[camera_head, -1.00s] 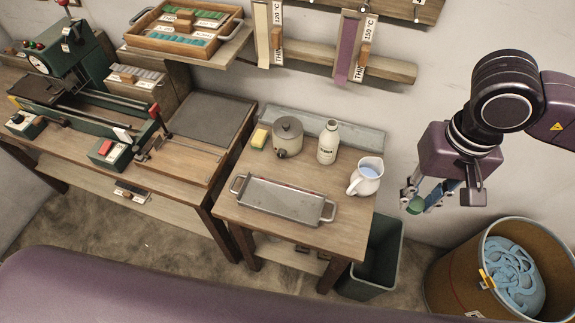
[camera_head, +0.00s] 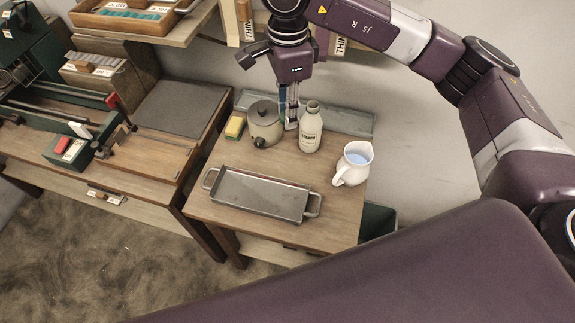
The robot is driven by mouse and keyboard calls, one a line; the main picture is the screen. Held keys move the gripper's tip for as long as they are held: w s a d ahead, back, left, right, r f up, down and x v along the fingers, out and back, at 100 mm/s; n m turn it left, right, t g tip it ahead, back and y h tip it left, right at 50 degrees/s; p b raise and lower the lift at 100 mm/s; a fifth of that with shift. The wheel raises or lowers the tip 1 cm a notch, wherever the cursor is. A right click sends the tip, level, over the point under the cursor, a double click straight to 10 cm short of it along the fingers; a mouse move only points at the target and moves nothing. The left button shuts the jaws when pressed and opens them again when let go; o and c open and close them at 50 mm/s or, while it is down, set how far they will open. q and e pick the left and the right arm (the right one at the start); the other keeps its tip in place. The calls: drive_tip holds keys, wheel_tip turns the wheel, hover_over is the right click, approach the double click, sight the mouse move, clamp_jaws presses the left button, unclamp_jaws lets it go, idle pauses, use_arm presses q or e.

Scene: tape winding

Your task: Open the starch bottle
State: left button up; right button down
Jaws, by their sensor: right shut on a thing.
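The starch bottle (camera_head: 310,132) is white with a dark label and stands upright on the small wooden table. Its top shows a greyish-brown round mouth with no white cap on it. My right gripper (camera_head: 291,124) points down just left of the bottle, between it and the grey pot. It is shut on a small pale thing at its fingertips, which looks like the bottle cap; the fingers partly hide it. My left gripper is not in view.
The lidded grey pot (camera_head: 265,126) and a yellow sponge (camera_head: 235,127) stand left of the bottle. A white jug of bluish liquid (camera_head: 353,165) is to the right. A metal tray (camera_head: 262,194) lies in front. The wooden table (camera_head: 330,220) has bare room at its front right.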

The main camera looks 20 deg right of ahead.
drive_tip(key=shift+w+a+f+m, duration=0.15)
drive_tip(key=shift+w+f+m, duration=0.25)
drive_tip(key=shift+f+m, duration=0.55)
drive_tip(key=shift+w+m, duration=0.1)
drive_tip(key=shift+m, duration=0.25)
drive_tip(key=p, duration=0.3)
hover_over(285, 169)
wheel_tip(285, 169, down, 14)
drive_tip(key=shift+f, duration=0.25)
wheel_tip(285, 169, down, 5)
drive_tip(key=shift+f+p, duration=0.1)
drive_tip(key=shift+p, duration=0.4)
drive_tip(key=shift+f, duration=0.2)
drive_tip(key=c, duration=1.6)
unclamp_jaws()
drive_tip(key=shift+r, duration=0.1)
